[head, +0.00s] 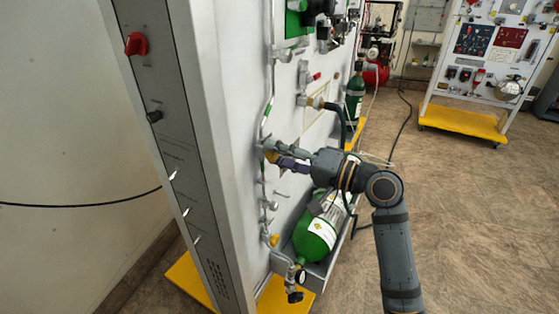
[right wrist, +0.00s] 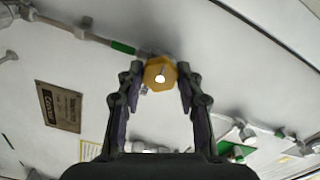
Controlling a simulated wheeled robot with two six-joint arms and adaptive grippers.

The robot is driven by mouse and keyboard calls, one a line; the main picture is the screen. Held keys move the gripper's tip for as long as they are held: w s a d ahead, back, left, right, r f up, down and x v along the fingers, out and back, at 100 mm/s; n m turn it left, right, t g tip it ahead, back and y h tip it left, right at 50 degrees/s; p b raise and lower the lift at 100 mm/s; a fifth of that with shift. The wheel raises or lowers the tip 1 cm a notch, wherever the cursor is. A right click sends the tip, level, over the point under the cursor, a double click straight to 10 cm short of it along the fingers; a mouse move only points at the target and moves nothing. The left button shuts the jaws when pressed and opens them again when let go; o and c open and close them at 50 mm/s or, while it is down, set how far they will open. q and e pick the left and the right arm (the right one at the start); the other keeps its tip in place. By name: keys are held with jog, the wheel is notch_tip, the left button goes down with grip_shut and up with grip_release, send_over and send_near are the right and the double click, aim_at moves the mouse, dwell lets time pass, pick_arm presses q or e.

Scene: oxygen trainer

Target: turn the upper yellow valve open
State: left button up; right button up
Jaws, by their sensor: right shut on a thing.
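The upper yellow valve (head: 270,156) is on the white panel of the trainer, partly hidden by my fingers in the head view. In the right wrist view the yellow valve knob (right wrist: 161,72) sits between my two fingertips, with a bright round centre. My right gripper (head: 277,159) reaches in from the right and is shut on this knob; its fingertips (right wrist: 160,78) bear on both sides of it. A lower yellow valve (head: 274,240) is further down the same panel. My left gripper is not in view.
A green cylinder (head: 316,236) lies on the trainer's low shelf below my right arm. Another green bottle (head: 355,95) stands further back. A grey side panel with a red knob (head: 136,44) is at left. The floor (head: 470,220) at right is clear.

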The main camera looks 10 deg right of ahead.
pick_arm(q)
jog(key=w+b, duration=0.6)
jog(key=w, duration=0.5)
pick_arm(e)
jog(key=n, duration=1)
jog(key=shift+f, duration=0.25)
jog(key=n+b, duration=0.4)
jog(key=n, duration=0.1)
jog(key=shift+r+n, duration=0.1)
jog(key=shift+n, duration=0.3)
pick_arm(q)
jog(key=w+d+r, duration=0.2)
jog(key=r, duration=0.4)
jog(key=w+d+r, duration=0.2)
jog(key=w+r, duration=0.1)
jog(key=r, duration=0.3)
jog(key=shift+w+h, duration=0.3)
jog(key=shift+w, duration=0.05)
pick_arm(e)
jog(key=shift+n, duration=0.5)
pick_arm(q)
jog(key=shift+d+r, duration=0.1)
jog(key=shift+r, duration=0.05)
pick_arm(e)
jog(key=shift+r, duration=0.1)
jog(key=o, duration=1.2)
jog(key=shift+c, duration=0.2)
